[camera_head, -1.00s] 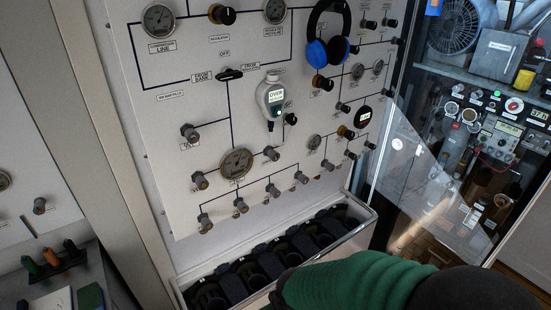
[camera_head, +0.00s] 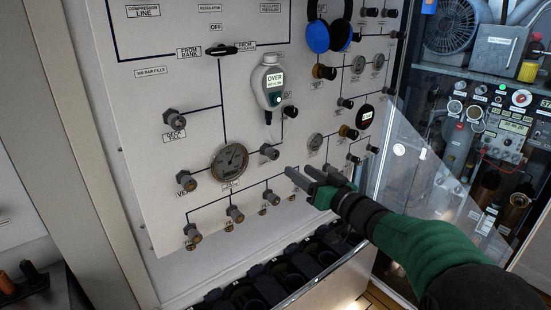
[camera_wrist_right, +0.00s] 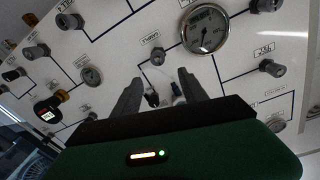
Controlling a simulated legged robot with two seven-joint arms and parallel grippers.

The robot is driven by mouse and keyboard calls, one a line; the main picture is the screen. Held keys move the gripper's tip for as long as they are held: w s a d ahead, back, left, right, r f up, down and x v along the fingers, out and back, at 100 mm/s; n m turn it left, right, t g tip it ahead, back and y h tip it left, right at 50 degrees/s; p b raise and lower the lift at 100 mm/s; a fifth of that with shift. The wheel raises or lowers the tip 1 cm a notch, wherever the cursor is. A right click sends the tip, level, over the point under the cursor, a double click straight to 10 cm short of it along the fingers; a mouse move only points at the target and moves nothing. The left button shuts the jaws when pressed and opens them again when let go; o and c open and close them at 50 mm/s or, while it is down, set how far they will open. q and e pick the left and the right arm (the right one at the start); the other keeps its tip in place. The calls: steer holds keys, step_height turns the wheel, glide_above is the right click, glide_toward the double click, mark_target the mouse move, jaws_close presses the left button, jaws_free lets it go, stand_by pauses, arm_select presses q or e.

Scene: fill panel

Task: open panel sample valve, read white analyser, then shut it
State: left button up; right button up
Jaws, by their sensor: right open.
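The white analyser (camera_head: 268,88) hangs on the panel, its lit display reading OVER. Below it, a knob (camera_head: 268,153) with a small label under it sits right of the large gauge (camera_head: 229,161). The same knob shows in the wrist view (camera_wrist_right: 158,57), beyond my fingers. My right gripper (camera_head: 303,173) is open and empty in front of the lower panel, right of and below that knob. It hides part of the bottom knob row. My left gripper is not in view.
Blue and black headphones (camera_head: 318,37) hang at the panel's upper right. An open bin of dark items (camera_head: 265,285) lies below the panel. A clear pane (camera_head: 400,150) and an equipment cabinet stand at right.

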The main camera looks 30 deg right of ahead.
mark_target(276, 155)
steer(key=w, duration=1.1)
steer(key=shift+w+d+f, duration=0.2)
steer(key=shift+w+f, duration=0.1)
steer(key=shift+w, duration=0.1)
steer(key=shift+w+a, duration=0.2)
steer(key=shift+w, duration=0.15)
steer(key=shift+s, duration=0.1)
jaws_close()
